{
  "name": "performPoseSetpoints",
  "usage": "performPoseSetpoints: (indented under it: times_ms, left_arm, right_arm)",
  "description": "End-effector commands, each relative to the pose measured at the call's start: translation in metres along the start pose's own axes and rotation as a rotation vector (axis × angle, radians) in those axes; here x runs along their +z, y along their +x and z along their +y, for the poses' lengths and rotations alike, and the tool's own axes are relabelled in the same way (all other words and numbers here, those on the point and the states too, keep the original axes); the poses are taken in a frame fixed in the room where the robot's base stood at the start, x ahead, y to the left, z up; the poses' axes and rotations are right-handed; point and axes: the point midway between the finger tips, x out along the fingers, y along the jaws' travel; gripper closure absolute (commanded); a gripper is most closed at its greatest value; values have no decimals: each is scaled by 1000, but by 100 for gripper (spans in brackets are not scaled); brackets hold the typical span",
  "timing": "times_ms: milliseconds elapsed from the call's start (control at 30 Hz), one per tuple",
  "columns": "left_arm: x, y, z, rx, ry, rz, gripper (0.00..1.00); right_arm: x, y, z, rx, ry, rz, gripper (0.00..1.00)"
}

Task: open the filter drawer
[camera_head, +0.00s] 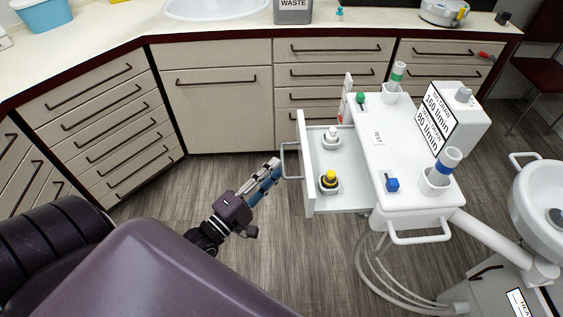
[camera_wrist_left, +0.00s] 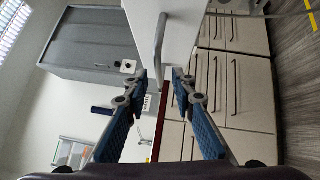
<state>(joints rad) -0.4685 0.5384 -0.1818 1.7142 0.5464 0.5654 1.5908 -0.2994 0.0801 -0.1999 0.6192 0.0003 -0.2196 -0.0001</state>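The filter drawer (camera_head: 306,168) is a white drawer standing pulled out from the left side of the white cart (camera_head: 378,150). Inside it are a white-topped filter (camera_head: 331,136) and a yellow-topped filter (camera_head: 330,180). A loop handle (camera_head: 286,160) is on its front. My left gripper (camera_head: 277,169) is in front of the drawer at the handle. In the left wrist view the gripper (camera_wrist_left: 159,74) has its fingers apart, with the handle (camera_wrist_left: 159,48) between or just beyond the fingertips. Contact cannot be told. My right gripper is not visible.
The cart top carries a green-banded cylinder (camera_head: 398,75), a blue-banded cylinder (camera_head: 446,165), a blue knob (camera_head: 392,184) and a sign (camera_head: 436,120). Beige cabinets (camera_head: 212,105) line the back. Hoses (camera_head: 375,270) hang below the cart. Floor is clear left of the drawer.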

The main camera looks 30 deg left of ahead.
Motion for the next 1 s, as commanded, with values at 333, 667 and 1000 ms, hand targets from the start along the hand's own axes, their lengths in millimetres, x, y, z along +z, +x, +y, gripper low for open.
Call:
performPoseSetpoints:
  times_ms: [333, 667, 1000]
  left_arm:
    - [0, -66, -1, -2, 0, 0, 76]
    - [0, -78, 0, 1, 0, 0, 76]
    - [0, -78, 0, 0, 0, 0, 76]
  right_arm:
    - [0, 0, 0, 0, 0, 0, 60]
    - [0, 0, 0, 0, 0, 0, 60]
    - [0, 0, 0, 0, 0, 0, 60]
